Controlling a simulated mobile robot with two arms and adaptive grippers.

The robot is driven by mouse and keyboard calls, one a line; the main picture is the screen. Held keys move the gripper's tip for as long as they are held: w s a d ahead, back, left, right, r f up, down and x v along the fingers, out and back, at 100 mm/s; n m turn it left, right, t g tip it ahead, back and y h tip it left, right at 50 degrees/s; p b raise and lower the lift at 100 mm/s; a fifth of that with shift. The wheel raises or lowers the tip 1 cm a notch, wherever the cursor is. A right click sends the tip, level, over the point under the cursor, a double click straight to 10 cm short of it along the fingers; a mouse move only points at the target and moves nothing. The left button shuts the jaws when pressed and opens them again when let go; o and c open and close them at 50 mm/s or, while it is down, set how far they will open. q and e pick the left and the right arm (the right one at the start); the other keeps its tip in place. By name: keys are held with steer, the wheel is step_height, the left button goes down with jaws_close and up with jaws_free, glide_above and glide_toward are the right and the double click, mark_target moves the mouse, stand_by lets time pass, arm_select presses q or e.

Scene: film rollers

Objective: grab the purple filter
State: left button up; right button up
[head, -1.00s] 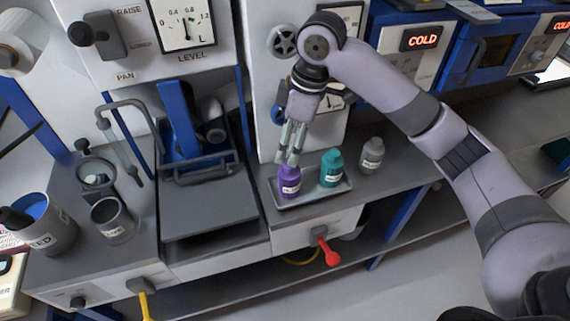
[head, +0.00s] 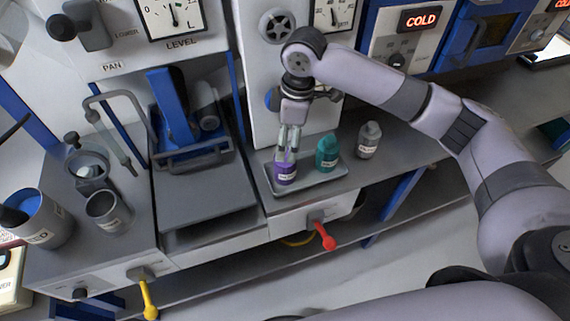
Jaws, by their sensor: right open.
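The purple filter (head: 285,174) is a small purple bottle with a white label. It stands upright at the left of a grey tray (head: 325,182) in the head view. My right gripper (head: 288,157) points down at its top, and the fingers hide the cap. The gripper is open; I cannot tell whether the fingers touch the bottle. My left gripper is not in view.
A teal bottle (head: 327,152) stands on the tray just right of the purple one. A grey bottle (head: 369,140) stands on the counter further right. A red lever (head: 323,236) sticks out below the tray. A grey pan platform (head: 205,198) lies to the left.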

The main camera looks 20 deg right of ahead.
mark_target(285, 165)
steer(key=shift+w+a+f+p, duration=0.15)
steer(key=shift+f+p, duration=0.2)
steer(key=shift+f, duration=1)
steer(key=shift+a+f+p, duration=0.1)
steer(key=shift+f+p, duration=0.2)
steer(key=shift+f, duration=1)
steer(key=shift+c, duration=0.5)
steer(key=c, duration=1.4)
steer(key=shift+c, duration=0.5)
steer(key=shift+r, duration=0.15)
